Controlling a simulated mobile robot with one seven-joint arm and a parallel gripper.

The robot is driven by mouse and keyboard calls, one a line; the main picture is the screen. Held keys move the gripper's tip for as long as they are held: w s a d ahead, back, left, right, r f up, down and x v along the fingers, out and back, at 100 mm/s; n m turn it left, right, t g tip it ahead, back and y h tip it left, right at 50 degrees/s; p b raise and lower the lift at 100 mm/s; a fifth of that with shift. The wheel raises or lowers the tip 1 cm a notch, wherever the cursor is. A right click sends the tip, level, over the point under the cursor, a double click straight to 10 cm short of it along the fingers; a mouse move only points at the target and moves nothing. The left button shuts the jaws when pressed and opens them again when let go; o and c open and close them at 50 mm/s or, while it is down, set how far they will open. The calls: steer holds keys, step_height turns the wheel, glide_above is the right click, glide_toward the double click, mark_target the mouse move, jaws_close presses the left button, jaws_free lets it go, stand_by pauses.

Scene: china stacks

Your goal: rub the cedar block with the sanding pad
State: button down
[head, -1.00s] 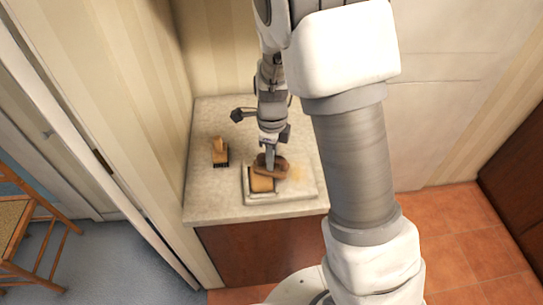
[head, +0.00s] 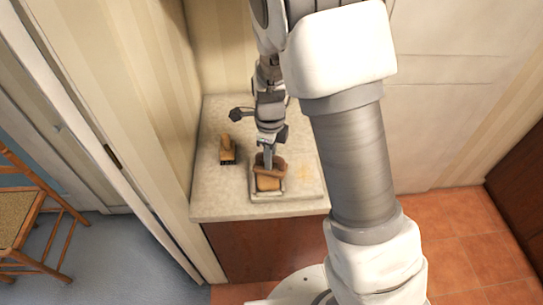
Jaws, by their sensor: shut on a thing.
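The cedar block (head: 268,184) is light orange-brown and sits in a small pale tray (head: 254,197) on the counter. My gripper (head: 268,163) points down and is shut on the darker brown sanding pad (head: 277,171). The pad lies over the far part of the block and hides it there. They look to be touching, but I cannot be sure from this angle. The gripper's fingertips are small and partly hidden by the pad.
A wooden brush with dark bristles (head: 227,150) stands left of the tray on the pale counter (head: 221,195). A faint yellowish patch (head: 303,173) marks the surface right of the tray. The wall is close at left and behind. A chair (head: 30,220) stands at far left.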

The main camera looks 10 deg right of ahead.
mark_target(255, 167)
steer(key=shift+a+p, duration=0.3)
steer(key=shift+a, duration=0.7)
steer(key=shift+a, duration=0.15)
steer(key=shift+a+p, duration=0.45)
steer(key=shift+a, duration=0.45)
steer(key=shift+r, duration=0.1)
step_height(255, 167, up, 6)
steer(key=p, duration=0.5)
steer(key=shift+p, duration=0.35)
steer(key=shift+w, duration=0.1)
